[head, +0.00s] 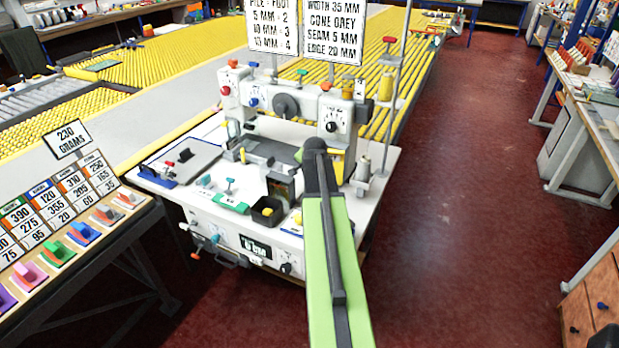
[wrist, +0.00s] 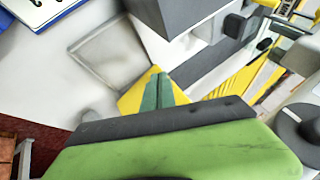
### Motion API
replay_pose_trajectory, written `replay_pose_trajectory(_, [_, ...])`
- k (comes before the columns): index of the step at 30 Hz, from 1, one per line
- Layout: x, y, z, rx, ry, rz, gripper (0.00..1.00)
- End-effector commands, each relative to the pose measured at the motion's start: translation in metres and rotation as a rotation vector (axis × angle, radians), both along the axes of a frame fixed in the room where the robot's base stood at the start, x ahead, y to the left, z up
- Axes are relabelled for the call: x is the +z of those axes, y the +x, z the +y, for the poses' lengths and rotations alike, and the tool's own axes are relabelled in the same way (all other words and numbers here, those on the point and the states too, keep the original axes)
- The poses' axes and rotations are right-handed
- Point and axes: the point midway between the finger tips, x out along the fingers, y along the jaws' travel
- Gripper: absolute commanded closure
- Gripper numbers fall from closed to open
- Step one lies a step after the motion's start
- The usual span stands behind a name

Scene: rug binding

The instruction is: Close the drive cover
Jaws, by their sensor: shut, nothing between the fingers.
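The binding machine (head: 300,255) stands on its white bench in the middle of the head view. I cannot pick out the drive cover for certain. A yellow panel (head: 350,168) shows at the machine's right end, partly behind my arm. In the wrist view, a pale grey square panel with a raised rim (wrist: 109,57) lies left of my gripper, and a dark grey block (wrist: 182,14) stands beyond it. My gripper (wrist: 159,90) shows two green fingers shut together and empty, over or against a yellow surface (wrist: 131,99); contact is unclear. In the head view my arm hides the gripper.
On the bench stand a black bin (head: 266,212), a green plate (head: 230,201) and a thread stand (head: 365,180). A table with coloured weights (head: 80,235) is at left. The red floor (head: 470,200) at right is clear; workbenches line its far side.

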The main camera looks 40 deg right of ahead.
Motion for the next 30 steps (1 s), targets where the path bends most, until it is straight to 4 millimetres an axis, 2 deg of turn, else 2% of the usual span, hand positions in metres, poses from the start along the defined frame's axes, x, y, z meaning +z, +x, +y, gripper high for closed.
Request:
replay_pose_trajectory(3, [0.0,0.006,-0.013,-0.007,0.0,0.0,1.0])
replay_pose_trajectory(12, [0.0,0.013,-0.03,-0.018,-0.001,0.0,1.0])
replay_pose_trajectory(30, [0.0,0.013,-0.036,-0.023,-0.001,0.002,1.0])
